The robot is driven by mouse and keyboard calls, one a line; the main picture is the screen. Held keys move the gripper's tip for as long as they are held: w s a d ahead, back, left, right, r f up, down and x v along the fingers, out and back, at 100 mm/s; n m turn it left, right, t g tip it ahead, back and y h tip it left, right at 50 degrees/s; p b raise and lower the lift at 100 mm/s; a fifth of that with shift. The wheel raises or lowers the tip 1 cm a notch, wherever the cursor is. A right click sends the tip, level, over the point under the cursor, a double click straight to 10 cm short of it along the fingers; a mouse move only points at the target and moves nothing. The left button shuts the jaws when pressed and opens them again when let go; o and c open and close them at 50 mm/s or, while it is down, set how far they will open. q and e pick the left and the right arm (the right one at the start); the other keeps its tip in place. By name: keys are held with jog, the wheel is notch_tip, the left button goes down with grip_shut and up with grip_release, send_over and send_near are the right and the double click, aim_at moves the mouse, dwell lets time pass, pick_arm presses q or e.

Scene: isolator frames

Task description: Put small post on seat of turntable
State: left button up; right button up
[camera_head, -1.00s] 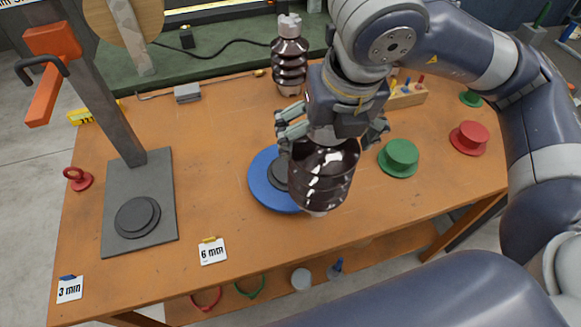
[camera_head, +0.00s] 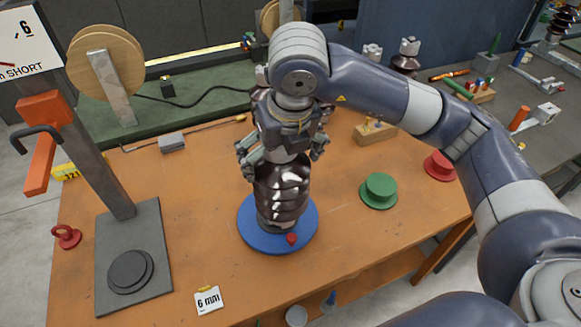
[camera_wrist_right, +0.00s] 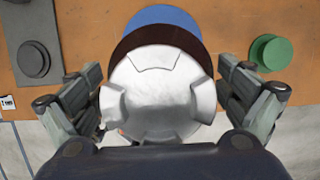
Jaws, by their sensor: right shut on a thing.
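The small post (camera_head: 282,186) is a dark brown, glossy, ribbed insulator with a metal cap (camera_wrist_right: 160,92). My right gripper (camera_head: 280,155) is shut on its upper part and holds it upright. The turntable (camera_head: 250,238) is a blue disc with a small red knob (camera_head: 291,239) at the front. The post's foot is over the middle of the disc. The post hides most of the dark seat, and I cannot tell whether the foot touches it. In the wrist view the blue disc (camera_wrist_right: 165,14) shows beyond the post. My left gripper is not in view.
A grey stand with a dark pad (camera_head: 130,272) is at the left. A green flanged piece (camera_head: 379,190) and a red one (camera_head: 440,165) lie at the right. A "6 mm" card (camera_head: 208,300) lies at the front edge. A wooden block (camera_head: 372,133) is behind.

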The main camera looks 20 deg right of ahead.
jog(key=w+p, duration=0.1)
jog(key=w, duration=0.3)
jog(key=shift+w, duration=0.3)
jog(key=shift+f+p, duration=0.5)
jog(key=shift+p, duration=0.15)
notch_tip(320, 180, down, 2)
jog(key=shift+d+f+p, duration=0.1)
jog(key=shift+f+p, duration=0.1)
jog(key=shift+p, duration=0.3)
jog(key=shift+f, duration=0.1)
jog(key=o, duration=1.7)
jog(key=shift+s+f, duration=0.2)
jog(key=shift+f, duration=0.05)
jog(key=shift+s+r, duration=0.1)
jog(key=shift+s, duration=0.05)
